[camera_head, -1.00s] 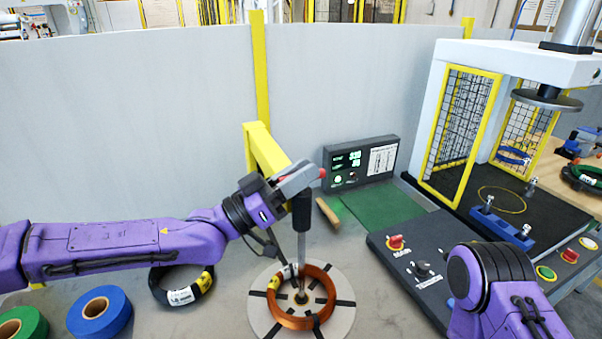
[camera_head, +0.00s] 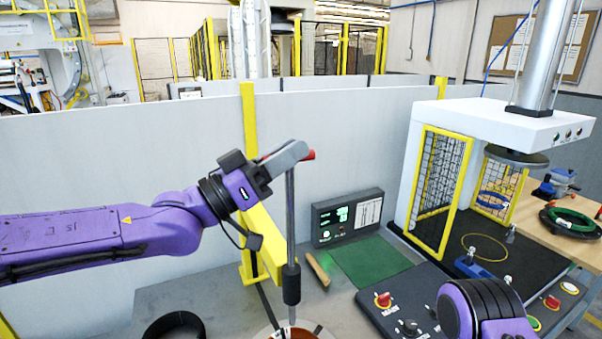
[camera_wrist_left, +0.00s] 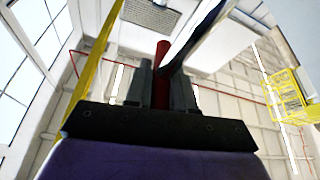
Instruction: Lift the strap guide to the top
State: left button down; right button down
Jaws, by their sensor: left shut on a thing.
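The strap guide (camera_head: 290,205) shows in the head view as an upright grey rod with a black sleeve low on it and a red handle end (camera_head: 308,155) at its top. My left gripper (camera_head: 287,158) is shut on the red handle at the top. In the left wrist view the red handle (camera_wrist_left: 162,75) stands between the dark fingers. The copper-coloured coil (camera_head: 300,334) lies below the rod, mostly cut off by the bottom edge. My right arm shows at the lower right; its gripper is out of the picture.
A yellow post (camera_head: 262,235) stands just behind the rod. A display box (camera_head: 346,217) and a green mat (camera_head: 372,262) are right of it. A control panel (camera_head: 405,305) and a caged press (camera_head: 440,185) stand further right. A black coil (camera_head: 175,327) lies lower left.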

pick_arm(q)
jog(key=shift+r+p, duration=0.45)
jog(key=shift+r, duration=0.95)
jog(key=shift+a+r, duration=0.1)
jog(key=c, duration=1.1)
grip_release()
jog(key=shift+o, duration=0.2)
jog(key=shift+f, duration=0.2)
jog(key=b+v, duration=0.1)
jog(key=v, duration=0.1)
jog(key=b+v, duration=0.2)
jog(key=shift+a+f, duration=0.15)
jog(key=shift+f, duration=0.25)
jog(key=v, duration=0.2)
jog(key=b+v, duration=0.1)
jog(key=v, duration=0.2)
jog(key=shift+s+a+r+b, duration=0.2)
jog(key=shift+s+a+b, duration=0.05)
jog(key=shift+a+b, duration=0.15)
